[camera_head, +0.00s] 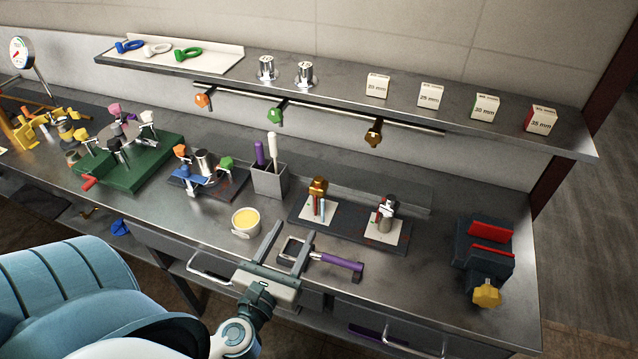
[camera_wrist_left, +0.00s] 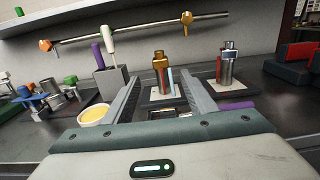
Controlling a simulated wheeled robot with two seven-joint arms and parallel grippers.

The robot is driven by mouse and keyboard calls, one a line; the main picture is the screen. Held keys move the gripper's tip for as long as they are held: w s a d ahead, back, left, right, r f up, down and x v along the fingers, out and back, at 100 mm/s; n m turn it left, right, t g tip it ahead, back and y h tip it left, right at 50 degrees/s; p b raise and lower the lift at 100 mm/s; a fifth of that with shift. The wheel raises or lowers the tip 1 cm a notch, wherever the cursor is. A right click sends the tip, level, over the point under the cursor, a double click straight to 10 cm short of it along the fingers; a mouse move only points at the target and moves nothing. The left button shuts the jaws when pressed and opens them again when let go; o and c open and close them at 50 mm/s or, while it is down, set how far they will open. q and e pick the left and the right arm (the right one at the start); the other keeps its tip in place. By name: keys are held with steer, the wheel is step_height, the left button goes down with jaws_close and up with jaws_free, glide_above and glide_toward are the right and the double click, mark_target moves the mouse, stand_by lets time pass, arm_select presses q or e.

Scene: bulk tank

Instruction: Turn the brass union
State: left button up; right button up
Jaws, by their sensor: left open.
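A brass union (camera_head: 318,187) stands upright on a white pad on a dark base plate (camera_head: 349,227) at mid-bench. Thin blue and red strips show in front of it. It also shows in the left wrist view (camera_wrist_left: 159,62), straight ahead between my fingers. A silver fitting (camera_head: 385,208) stands on another pad to its right. My left gripper (camera_head: 291,232) is open and empty, in front of the union and apart from it. Its fingers also show in the wrist view (camera_wrist_left: 161,80). My right gripper is not in view.
A purple-handled tool (camera_head: 340,262) lies beside my left gripper, its frame partly hidden. A yellow-filled cup (camera_head: 246,221) and a grey holder (camera_head: 270,181) stand to the left. A vise (camera_head: 484,245) is at the right. The shelf (camera_head: 340,92) overhangs behind.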

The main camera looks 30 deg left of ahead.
mark_target(316, 191)
arm_select(q)
steer(key=shift+w+a+r+p, duration=0.15)
steer(key=shift+w+p, duration=0.15)
steer(key=shift+w, duration=0.4)
steer(key=p+x, duration=0.4)
steer(key=x, duration=1)
steer(key=shift+w+p, duration=0.25)
steer(key=shift+p, duration=0.05)
steer(key=shift+w+a, duration=0.15)
steer(key=shift+w, duration=0.35)
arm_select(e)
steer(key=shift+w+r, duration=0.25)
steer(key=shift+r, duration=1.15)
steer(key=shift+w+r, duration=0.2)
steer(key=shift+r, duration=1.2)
arm_select(q)
steer(key=c, duration=1.1)
